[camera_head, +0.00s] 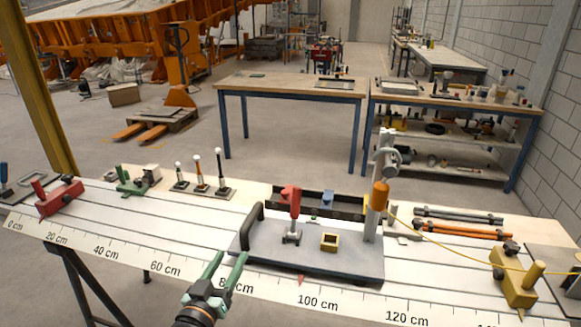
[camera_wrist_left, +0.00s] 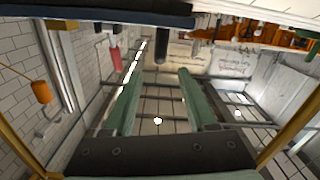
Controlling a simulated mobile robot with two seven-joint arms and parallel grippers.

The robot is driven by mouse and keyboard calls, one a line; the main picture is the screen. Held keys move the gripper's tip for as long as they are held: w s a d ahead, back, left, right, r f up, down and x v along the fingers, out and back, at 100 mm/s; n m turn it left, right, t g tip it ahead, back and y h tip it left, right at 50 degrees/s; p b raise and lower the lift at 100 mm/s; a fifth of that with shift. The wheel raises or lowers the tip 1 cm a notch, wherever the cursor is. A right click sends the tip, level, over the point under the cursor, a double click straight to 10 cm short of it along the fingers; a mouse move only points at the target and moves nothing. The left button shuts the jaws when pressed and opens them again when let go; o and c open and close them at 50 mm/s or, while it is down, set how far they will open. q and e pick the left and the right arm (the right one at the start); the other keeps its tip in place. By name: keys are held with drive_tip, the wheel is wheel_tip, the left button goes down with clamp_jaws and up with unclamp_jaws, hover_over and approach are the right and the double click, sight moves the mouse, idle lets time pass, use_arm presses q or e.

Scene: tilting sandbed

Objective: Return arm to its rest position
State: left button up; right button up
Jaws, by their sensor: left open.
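My left gripper (camera_head: 231,257) comes in from the bottom of the head view, with two green fingers spread apart and nothing between them. It is at the near edge of the measuring bench, by the front left corner of the grey plate (camera_head: 345,262). The black handle (camera_head: 252,227) of the plate stands just beyond the fingertips. The left wrist view also shows the open, empty fingers (camera_wrist_left: 158,74). My right gripper is in neither view.
On the plate stand a red-topped clamp (camera_head: 291,205), a yellow square block (camera_head: 329,242) and a post with an orange handle (camera_head: 379,196). A red clamp block (camera_head: 60,197) and small white-tipped pins (camera_head: 198,175) stand left. A yellow block (camera_head: 514,287) sits right.

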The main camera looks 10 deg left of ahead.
use_arm(q)
drive_tip(key=s+d+f+m+g, duration=0.1)
drive_tip(key=s+f+g, duration=0.3)
drive_tip(key=s+f, duration=0.7)
drive_tip(key=s+d+f+m+g+h, duration=0.1)
drive_tip(key=s+d+f+m+g, duration=0.1)
drive_tip(key=s+f, duration=1)
drive_tip(key=d+f+g, duration=0.1)
drive_tip(key=g, duration=0.1)
drive_tip(key=shift+s+g, duration=0.3)
drive_tip(key=shift+d, duration=0.1)
drive_tip(key=shift+c, duration=0.4)
